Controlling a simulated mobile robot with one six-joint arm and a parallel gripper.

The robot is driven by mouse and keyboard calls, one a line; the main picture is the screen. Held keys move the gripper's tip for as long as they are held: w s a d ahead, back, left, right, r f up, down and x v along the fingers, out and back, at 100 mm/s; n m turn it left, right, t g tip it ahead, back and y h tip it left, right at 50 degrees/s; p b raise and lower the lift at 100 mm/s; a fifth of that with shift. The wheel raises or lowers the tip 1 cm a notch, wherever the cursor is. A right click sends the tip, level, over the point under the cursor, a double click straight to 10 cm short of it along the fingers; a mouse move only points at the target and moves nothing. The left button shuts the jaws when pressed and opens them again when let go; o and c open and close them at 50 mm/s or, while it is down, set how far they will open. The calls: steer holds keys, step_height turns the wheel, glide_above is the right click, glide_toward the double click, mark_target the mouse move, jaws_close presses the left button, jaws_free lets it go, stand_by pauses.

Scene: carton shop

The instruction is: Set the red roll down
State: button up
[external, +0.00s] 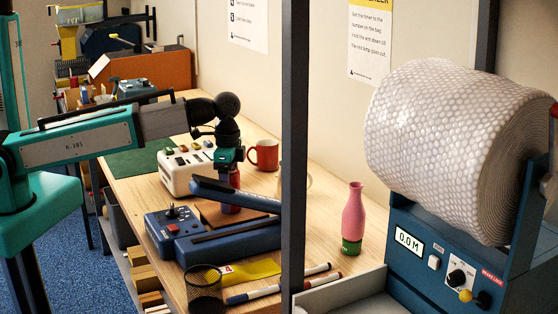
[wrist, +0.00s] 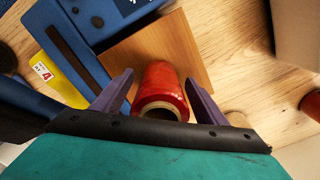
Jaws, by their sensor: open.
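The red roll (wrist: 165,80) shows in the wrist view with its open core end towards the camera, over a brown board (wrist: 188,45). In the external view a small part of the red roll (external: 235,178) shows below my gripper (external: 229,162), with the rest partly hidden behind a blue lever arm. In the wrist view my gripper (wrist: 159,78) is open, with one purple finger on each side of the roll. Small gaps show beside the roll. I cannot tell how firmly the roll's base rests on the board.
A blue sealer (external: 228,245) with a raised lever arm lies close in front. A white box with buttons (external: 185,172), a red mug (external: 264,155) and a pink bottle (external: 354,212) stand around. A mesh cup (external: 204,288), yellow packet (external: 248,271) and markers (external: 270,290) lie nearer.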

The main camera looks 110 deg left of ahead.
steer(key=c, duration=1.4)
steer(key=shift+c, duration=0.2)
steer(key=shift+r, duration=0.1)
steer(key=shift+r+p, duration=3.55)
steer(key=shift+r, duration=1.35)
